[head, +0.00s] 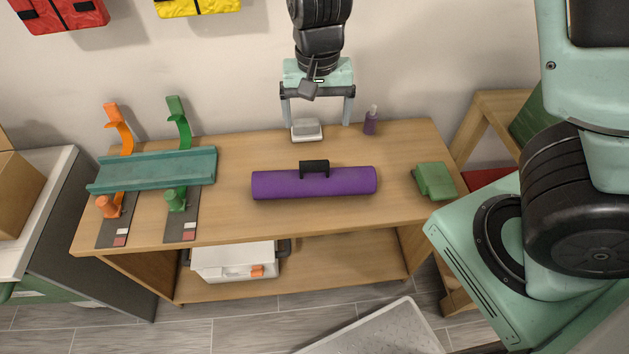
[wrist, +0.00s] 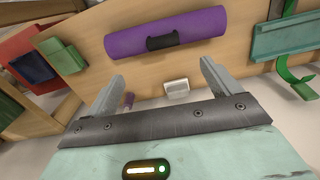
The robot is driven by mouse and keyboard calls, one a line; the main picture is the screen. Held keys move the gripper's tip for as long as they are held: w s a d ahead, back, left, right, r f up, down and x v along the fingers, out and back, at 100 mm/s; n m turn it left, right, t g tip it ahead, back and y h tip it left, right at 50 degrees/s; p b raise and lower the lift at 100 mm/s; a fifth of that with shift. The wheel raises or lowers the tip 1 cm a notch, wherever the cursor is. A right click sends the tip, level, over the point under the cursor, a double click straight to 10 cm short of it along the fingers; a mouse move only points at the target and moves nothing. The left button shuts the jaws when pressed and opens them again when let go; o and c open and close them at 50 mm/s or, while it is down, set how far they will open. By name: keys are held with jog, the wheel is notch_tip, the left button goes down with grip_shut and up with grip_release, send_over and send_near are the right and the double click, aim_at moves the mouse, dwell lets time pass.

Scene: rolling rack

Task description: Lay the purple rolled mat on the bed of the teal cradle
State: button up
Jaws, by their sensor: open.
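The purple rolled mat (head: 345,183) lies flat on the wooden table, with a black handle (head: 314,168) on top. It also shows in the wrist view (wrist: 205,24), beyond my fingers. The teal cradle (head: 160,170) is at the left of the table, its long bed empty, on orange and green supports. My gripper (head: 318,122) is open and empty above the back of the table, behind the mat and apart from it. In the wrist view my two fingers (wrist: 157,86) are spread wide.
A white soap dish (head: 306,130) and a purple bottle (head: 370,121) stand at the table's back edge. A green object (head: 434,181) is at the right. The table between cradle and mat is clear. A white bin (head: 233,262) sits on the lower shelf.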

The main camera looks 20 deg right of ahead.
aim_at(314, 162)
notch_tip(314, 162, down, 11)
jog(key=shift+b, duration=1)
jog(key=f, duration=0.5)
jog(key=shift+w+a+b, duration=0.15)
jog(key=shift+w+b, duration=0.15)
jog(key=c, duration=1.4)
